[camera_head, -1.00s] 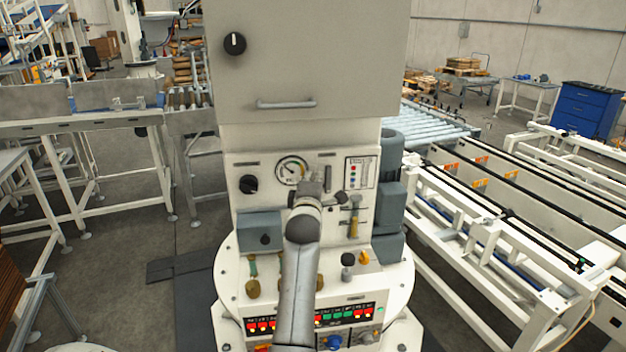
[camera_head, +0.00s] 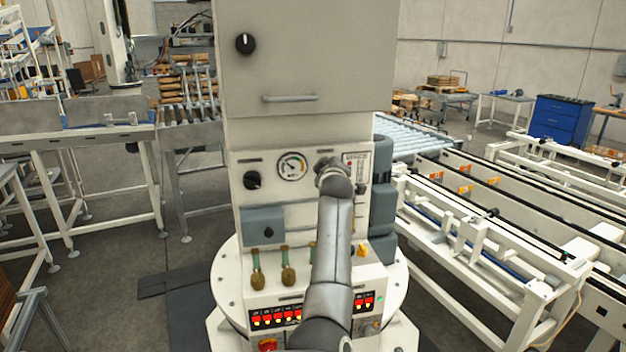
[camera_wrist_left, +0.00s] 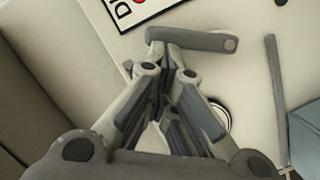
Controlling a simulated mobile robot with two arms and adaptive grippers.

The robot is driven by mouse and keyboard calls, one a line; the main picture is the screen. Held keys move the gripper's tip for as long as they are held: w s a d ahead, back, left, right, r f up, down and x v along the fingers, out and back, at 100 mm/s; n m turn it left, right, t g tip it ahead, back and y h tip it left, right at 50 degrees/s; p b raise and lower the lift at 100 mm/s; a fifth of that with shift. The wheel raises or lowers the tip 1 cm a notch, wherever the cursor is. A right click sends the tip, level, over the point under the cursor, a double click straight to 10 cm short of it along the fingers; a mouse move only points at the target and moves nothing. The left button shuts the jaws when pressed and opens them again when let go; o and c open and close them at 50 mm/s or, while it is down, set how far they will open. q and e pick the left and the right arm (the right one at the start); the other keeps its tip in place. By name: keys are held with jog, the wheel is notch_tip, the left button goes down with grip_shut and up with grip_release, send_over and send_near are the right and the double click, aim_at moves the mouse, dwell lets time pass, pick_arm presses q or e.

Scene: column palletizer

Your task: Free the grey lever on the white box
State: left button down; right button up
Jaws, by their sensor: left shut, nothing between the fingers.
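The grey lever (camera_wrist_left: 195,40) lies across the upper part of the left wrist view, on the white box (camera_wrist_left: 265,20). Its round pivot end is at the right. In the head view my own arm hides the lever; the white front (camera_head: 245,170) of the box shows around it. My left gripper (camera_wrist_left: 168,62) is shut and empty. Its fingertips are close to the lever's left half; I cannot tell whether they touch it. In the head view the left gripper (camera_head: 328,164) is in front of the panel, right of the round gauge (camera_head: 292,166). My right gripper is not in view.
A printed card (camera_wrist_left: 135,10) with a red dot is beside the lever. A black knob (camera_head: 252,180), a grey-blue box (camera_head: 263,226) and brass-coloured knobs (camera_head: 288,275) are on the machine's front. Grey-blue cylinders (camera_head: 383,200) stand at its right side.

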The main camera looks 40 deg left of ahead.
pick_arm(q)
jog(key=w+m+b, duration=0.1)
jog(key=m, duration=0.1)
jog(key=d+m+g+b, duration=0.1)
jog(key=m, duration=0.1)
jog(key=shift+w+d+f+g+y, duration=0.1)
jog(key=shift+w+f+g+y, duration=0.05)
jog(key=shift+w+g+y, duration=0.2)
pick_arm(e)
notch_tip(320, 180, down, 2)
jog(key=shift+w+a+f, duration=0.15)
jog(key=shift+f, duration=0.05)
pick_arm(q)
jog(key=shift+w, duration=0.1)
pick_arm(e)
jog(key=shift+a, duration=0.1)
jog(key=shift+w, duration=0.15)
